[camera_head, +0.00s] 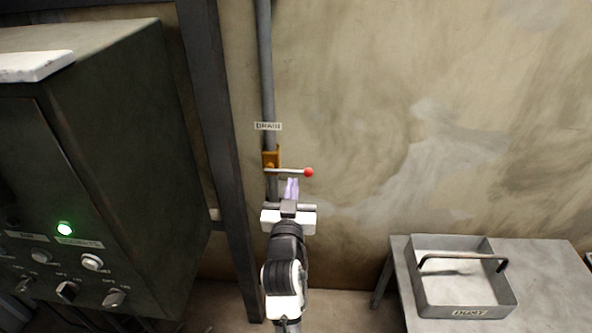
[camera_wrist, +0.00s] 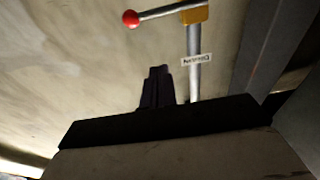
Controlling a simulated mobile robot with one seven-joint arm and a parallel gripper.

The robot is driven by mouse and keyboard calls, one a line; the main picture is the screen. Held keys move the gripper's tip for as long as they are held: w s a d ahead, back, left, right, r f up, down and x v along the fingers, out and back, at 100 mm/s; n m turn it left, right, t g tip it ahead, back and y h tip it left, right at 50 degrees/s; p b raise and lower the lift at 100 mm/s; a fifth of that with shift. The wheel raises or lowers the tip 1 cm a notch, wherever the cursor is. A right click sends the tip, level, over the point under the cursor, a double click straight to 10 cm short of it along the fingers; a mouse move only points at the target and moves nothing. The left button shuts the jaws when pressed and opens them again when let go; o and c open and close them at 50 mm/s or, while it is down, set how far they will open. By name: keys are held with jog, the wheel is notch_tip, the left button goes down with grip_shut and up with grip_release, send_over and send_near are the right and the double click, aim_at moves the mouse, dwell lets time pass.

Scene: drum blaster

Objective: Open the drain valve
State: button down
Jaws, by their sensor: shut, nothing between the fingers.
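The drain valve is a brass body (camera_head: 270,158) on a vertical grey pipe (camera_head: 266,70) along the wall, under a DRAIN label (camera_head: 268,126). Its lever (camera_head: 288,171) points sideways to the right, crosswise to the pipe, and ends in a red ball (camera_head: 309,172). My gripper (camera_head: 291,187) is shut and empty, just below the lever and left of the red ball in the head view. In the wrist view, my shut fingers (camera_wrist: 157,85) stand apart from the lever (camera_wrist: 165,12), with the red ball (camera_wrist: 131,18) and brass body (camera_wrist: 195,14) at the top.
A dark control cabinet (camera_head: 110,150) with a lit green lamp (camera_head: 64,229) and knobs fills the left. A dark post (camera_head: 212,110) stands between it and the pipe. A metal table (camera_head: 550,280) at lower right bears a grey tray (camera_head: 465,311). The wall right of the lever is clear.

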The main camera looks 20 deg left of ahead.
jog(key=r+p, duration=0.2)
jog(key=p, duration=0.2)
send_over(295, 172)
jog(key=shift+s+d+f, duration=0.1)
jog(key=shift+s+f, duration=0.15)
jog(key=shift+f, duration=0.5)
jog(key=shift+s+d+f, duration=0.1)
jog(key=shift+s+f, duration=0.2)
jog(key=shift+f, duration=0.45)
jog(key=shift+s+d+f, duration=0.1)
jog(key=shift+s+f, duration=0.15)
jog(key=shift+f, duration=0.5)
jog(key=shift+f, duration=0.1)
jog(key=shift+f+m+b, duration=0.25)
jog(key=shift+m+b, duration=0.25)
jog(key=shift+b, duration=0.65)
